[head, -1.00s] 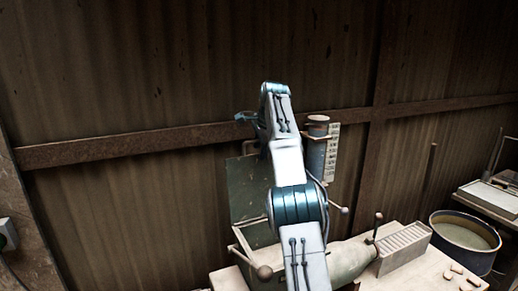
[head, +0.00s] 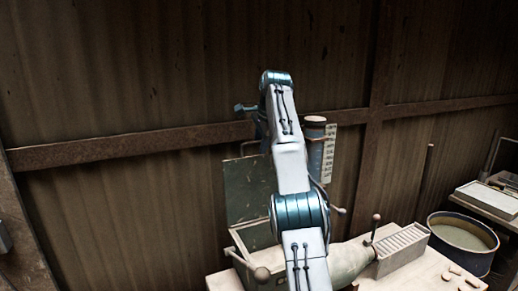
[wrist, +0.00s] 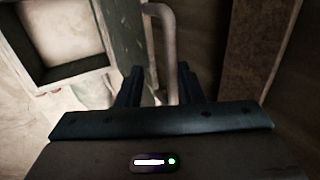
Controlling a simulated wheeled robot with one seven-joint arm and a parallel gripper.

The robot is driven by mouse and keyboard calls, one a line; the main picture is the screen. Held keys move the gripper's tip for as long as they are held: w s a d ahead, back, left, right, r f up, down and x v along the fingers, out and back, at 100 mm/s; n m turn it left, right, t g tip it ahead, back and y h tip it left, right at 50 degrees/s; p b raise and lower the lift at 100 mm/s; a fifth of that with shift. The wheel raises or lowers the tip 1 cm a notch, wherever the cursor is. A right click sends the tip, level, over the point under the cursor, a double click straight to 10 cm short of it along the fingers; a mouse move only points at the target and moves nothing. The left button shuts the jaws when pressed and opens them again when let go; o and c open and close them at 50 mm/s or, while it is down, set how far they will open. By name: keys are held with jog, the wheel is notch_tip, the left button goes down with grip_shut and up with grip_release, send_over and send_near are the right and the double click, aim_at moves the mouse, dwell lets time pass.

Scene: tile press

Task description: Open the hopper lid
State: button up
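The hopper lid (head: 248,190) is a dark green panel. In the head view it stands raised, nearly upright, at the back of the pale hopper box (head: 258,238). A thin handle (head: 250,144) shows at its top edge, partly behind my arm. My gripper (head: 246,108) is above the lid's top edge, partly hidden by my arm. In the wrist view my gripper (wrist: 159,88) has its two dark fingers apart. The pale bent handle (wrist: 169,48) shows beyond and between them, with no clear contact. The lid's edge (wrist: 123,35) is left of it, and the hopper opening shows further left.
A blue cylinder with a reddish cap (head: 315,135) stands close to the right of my arm. A ball-ended lever (head: 262,273) sticks out at the hopper's front. A corrugated wall with a brown beam (head: 130,146) is close behind. A round tub (head: 462,240) stands at the right.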

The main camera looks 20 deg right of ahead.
jog(key=s+d+b, duration=0.1)
jog(key=s+b, duration=0.8)
jog(key=s, duration=0.2)
jog(key=shift+d, duration=0.1)
dwell(0.5)
